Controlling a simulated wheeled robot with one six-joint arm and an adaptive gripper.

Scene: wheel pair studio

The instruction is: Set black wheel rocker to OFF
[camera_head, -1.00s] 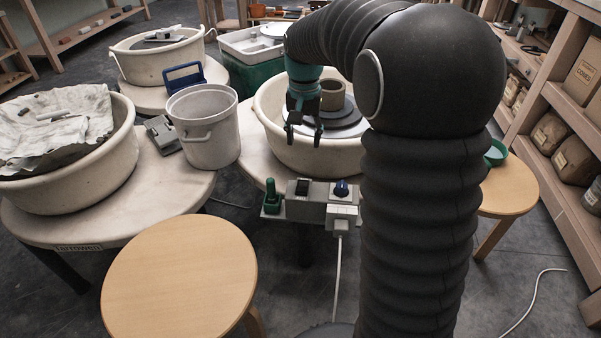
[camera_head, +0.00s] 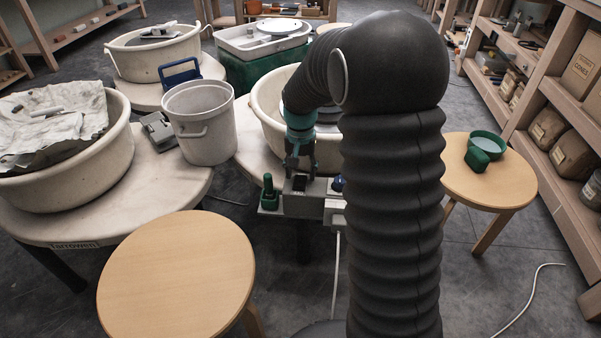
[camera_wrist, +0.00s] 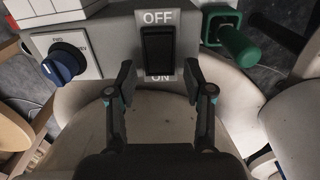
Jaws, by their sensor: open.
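The black rocker (camera_wrist: 158,50) sits on a grey control box (camera_wrist: 112,38) in the wrist view, between an OFF label above it and an ON label below it. Which end is pressed in, I cannot tell. My gripper (camera_wrist: 158,85) is open, its fingertips on either side of the rocker's ON end, apart from it in the picture. In the head view my gripper (camera_head: 299,172) hangs over the control box, and the rocker (camera_head: 299,184) shows just below the fingers.
A blue knob (camera_wrist: 63,63) is on the box beside the rocker, and a green handle (camera_wrist: 238,45) stands on the other side. The wheel basin (camera_head: 262,115) is behind the gripper. A wooden stool (camera_head: 176,275) stands in front.

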